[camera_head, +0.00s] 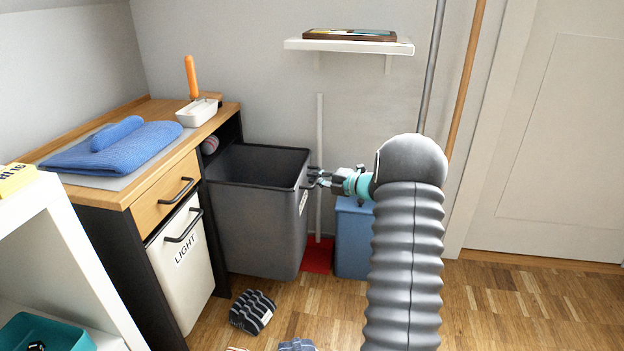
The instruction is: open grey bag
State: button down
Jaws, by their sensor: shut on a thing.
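The grey bag (255,225) is a tall, box-shaped bin with an open top and a dark rim. It stands at the right end of the wooden cabinet, with a pale label on its right face. My gripper (315,178) reaches in from the right and is shut on the bag's dark handle, near the top of that right face. The fingertips and handle are small and overlap, so the exact grip is hard to see. The inside bottom of the bag is hidden.
The cabinet (120,197) has a wooden drawer above a white bin marked LIGHT (182,265). A striped bundle (252,312) lies on the floor. A shelf (350,46) hangs above.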

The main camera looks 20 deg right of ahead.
dwell(0.3)
jog(key=c, duration=1.2)
grip_release()
jog(key=v, duration=1.2)
